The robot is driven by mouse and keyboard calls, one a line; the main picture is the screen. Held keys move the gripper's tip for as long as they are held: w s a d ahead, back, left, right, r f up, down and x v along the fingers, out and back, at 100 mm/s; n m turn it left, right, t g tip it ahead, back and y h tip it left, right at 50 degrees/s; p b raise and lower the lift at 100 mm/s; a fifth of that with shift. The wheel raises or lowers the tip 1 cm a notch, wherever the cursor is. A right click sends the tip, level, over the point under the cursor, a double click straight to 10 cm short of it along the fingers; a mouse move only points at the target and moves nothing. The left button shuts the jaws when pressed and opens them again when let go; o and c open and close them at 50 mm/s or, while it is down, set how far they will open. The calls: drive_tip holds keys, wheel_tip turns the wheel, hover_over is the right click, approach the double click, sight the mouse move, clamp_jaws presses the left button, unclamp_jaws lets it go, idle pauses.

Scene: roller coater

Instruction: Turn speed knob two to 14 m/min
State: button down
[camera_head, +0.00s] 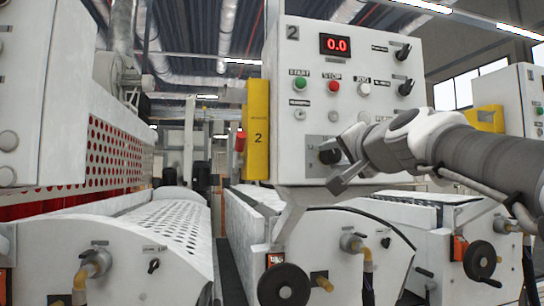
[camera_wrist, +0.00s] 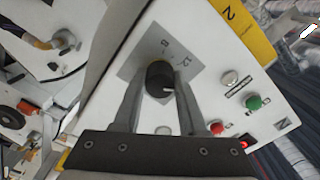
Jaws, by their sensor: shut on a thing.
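The speed knob (camera_wrist: 159,74) is a dark round knob on a grey dial plate (camera_wrist: 133,63) low on control panel two (camera_head: 300,100). In the wrist view the marks 8 and 12 show on the plate beyond the knob, and a light pointer line shows on the knob's face. My gripper (camera_wrist: 158,88) has one finger on each side of the knob and is shut on it. In the head view my gripper (camera_head: 336,160) reaches in from the right and partly hides the knob and plate. The red display (camera_head: 336,45) reads 0.0.
Above the dial are a green start button (camera_head: 300,84), a red stop button (camera_head: 332,87) and a white jog button (camera_head: 363,88). Black switches (camera_head: 403,53) line the panel's right side. A yellow box (camera_head: 257,130) marked 2 is on its left. Rollers and handwheels (camera_head: 284,285) stand below.

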drive_tip(key=shift+c, duration=2.4)
unclamp_jaws()
drive_tip(key=shift+s, duration=0.1)
drive_tip(key=s+d+b, duration=0.1)
drive_tip(key=s+d, duration=0.2)
drive_tip(key=s, duration=1.4)
drive_tip(key=shift+d+b, duration=0.2)
drive_tip(key=shift+b, duration=0.15)
drive_tip(key=a+f+n+g, duration=0.3)
drive_tip(key=f+g, duration=0.1)
drive_tip(key=f, duration=1)
drive_tip(key=s+f+n+g+h, duration=0.1)
drive_tip(key=s+f+n+g, duration=0.2)
drive_tip(key=f, duration=1.1)
drive_tip(key=s+f+n+g+h+p, duration=0.1)
drive_tip(key=s+f+g, duration=0.4)
drive_tip(key=f, duration=0.9)
drive_tip(key=shift+s+a+f+n+h, duration=0.2)
drive_tip(key=shift+s+n+h, duration=0.5)
drive_tip(key=shift+s+n, duration=0.35)
